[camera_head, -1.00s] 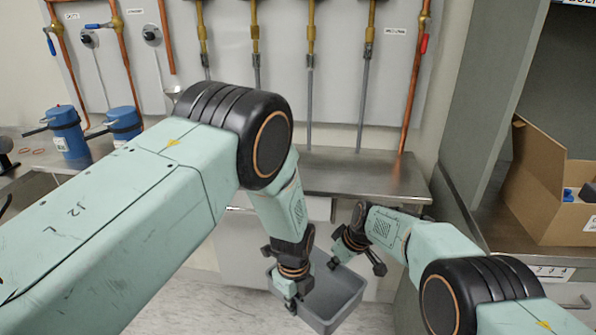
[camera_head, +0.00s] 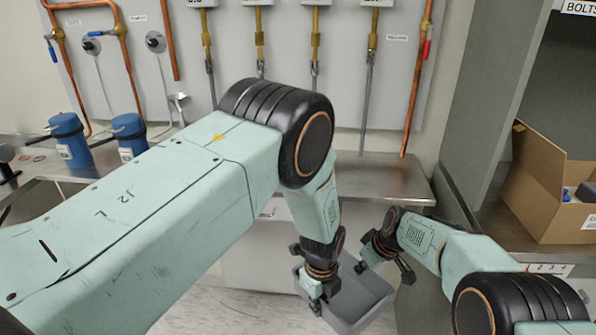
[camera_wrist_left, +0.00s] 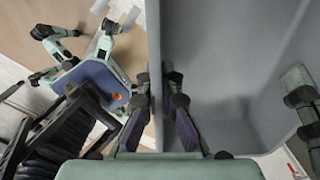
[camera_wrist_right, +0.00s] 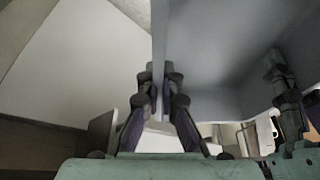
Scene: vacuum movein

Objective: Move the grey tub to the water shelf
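The grey tub (camera_head: 357,300) is an open, empty box held low in front of the bench in the head view. My left gripper (camera_head: 318,300) is at its left wall, and the left wrist view (camera_wrist_left: 158,82) shows the fingers on both sides of that wall, closed on it. My right gripper (camera_head: 362,268) is at the tub's back right wall. In the right wrist view (camera_wrist_right: 160,75) its fingers pinch the wall from both sides. The tub's inside shows in both wrist views. No label reading water is readable in the head view.
A steel shelf (camera_head: 385,178) runs along the wall under several pipes. Blue canisters (camera_head: 70,140) stand at the left. A cardboard box (camera_head: 540,190) stands on a shelf at the right, beside a grey upright panel (camera_head: 485,110).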

